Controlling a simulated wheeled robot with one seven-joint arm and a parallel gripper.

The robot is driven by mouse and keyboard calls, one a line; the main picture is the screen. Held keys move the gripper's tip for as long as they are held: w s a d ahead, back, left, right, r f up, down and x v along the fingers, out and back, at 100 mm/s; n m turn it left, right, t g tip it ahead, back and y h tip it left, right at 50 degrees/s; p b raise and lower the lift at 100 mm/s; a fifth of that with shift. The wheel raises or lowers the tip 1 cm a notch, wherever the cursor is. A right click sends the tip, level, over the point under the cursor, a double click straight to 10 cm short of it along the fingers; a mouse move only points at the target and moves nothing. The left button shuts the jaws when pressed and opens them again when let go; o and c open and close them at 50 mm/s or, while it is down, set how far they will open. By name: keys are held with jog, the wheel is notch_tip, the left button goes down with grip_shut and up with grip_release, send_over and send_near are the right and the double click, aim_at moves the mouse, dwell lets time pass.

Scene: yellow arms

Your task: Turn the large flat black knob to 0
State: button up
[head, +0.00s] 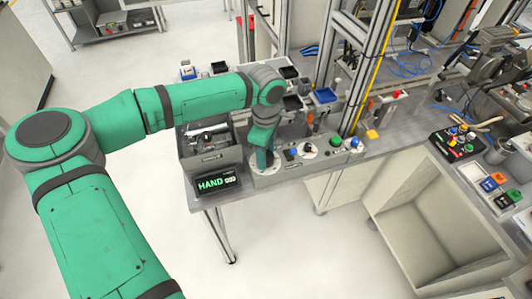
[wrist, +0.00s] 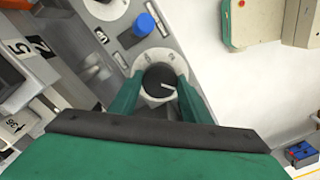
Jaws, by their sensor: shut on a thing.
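The large flat black knob (wrist: 160,80) sits on a pale round dial plate (wrist: 150,58) in the wrist view. A white pointer line on its top points to the right and slightly down in that view. My gripper (wrist: 158,90) has one green finger on each side of the knob and is shut on it. The dial's numbers are too small to read. In the head view, my gripper (head: 262,160) reaches down onto the panel beside the HAND display, and the knob is hidden behind it.
A blue knob (wrist: 143,24) stands close to the dial. Another white dial with a dark knob (head: 309,149) and a green button (head: 335,142) lie to the right on the panel. The black HAND display (head: 217,184) is on the left. Metal posts (head: 350,75) rise behind.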

jog(key=m, duration=0.4)
jog(key=shift+a, duration=0.15)
jog(key=shift+m, duration=1.8)
jog(key=o, duration=1)
jog(key=shift+o, duration=0.2)
notch_tip(320, 180, up, 11)
